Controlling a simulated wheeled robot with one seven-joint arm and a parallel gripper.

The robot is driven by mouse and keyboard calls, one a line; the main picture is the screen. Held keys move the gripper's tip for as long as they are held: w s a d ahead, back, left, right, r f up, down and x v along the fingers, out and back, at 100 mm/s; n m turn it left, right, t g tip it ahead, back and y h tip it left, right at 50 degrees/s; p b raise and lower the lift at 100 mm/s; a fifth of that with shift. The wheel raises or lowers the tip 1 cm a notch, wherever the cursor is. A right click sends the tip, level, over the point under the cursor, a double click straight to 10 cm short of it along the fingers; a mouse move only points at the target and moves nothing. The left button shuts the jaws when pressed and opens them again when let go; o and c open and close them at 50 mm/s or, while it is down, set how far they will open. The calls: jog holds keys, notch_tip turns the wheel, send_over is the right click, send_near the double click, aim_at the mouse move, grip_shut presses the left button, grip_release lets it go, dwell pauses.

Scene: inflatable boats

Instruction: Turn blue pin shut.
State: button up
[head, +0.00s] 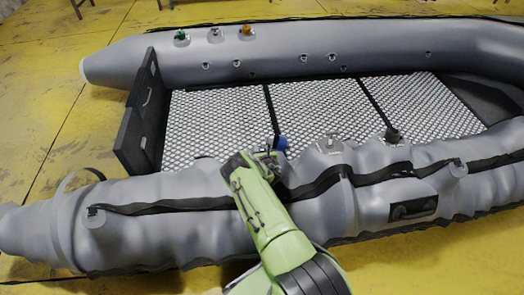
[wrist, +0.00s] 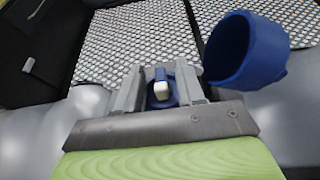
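The blue pin (wrist: 161,88), with a pale end, stands in a blue valve seat on the grey tube in the wrist view. My gripper (wrist: 160,80) is open, with one finger on each side of the pin and a gap visible on both sides. A blue cap (wrist: 238,52) stands open to the right of the fingers. In the head view the cap (head: 281,143) shows just beyond my gripper (head: 268,160) at the near tube. The pin itself is hidden there behind the gripper.
The grey inflatable boat (head: 300,50) lies on a yellow floor (head: 40,110). Its near tube has black straps, and its patterned deck (head: 215,120) lies beyond. Green, white and orange valve caps (head: 246,31) sit on the far tube. A dark transom board (head: 142,115) stands at left.

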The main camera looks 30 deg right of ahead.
grip_shut()
jog(key=m+g+h, duration=0.2)
jog(key=h, duration=0.1)
jog(key=m+g+h, duration=0.1)
jog(key=m, duration=0.1)
jog(key=shift+w+a+h, duration=0.2)
jog(key=shift+a+h, duration=0.15)
jog(key=shift+h, duration=0.05)
jog(key=shift+w+m+g+h, duration=0.15)
jog(key=shift+m+g+h, duration=1.15)
jog(key=shift+g, duration=0.6)
jog(key=shift+m+g+h, duration=0.3)
jog(key=shift+m+g, duration=0.3)
grip_release()
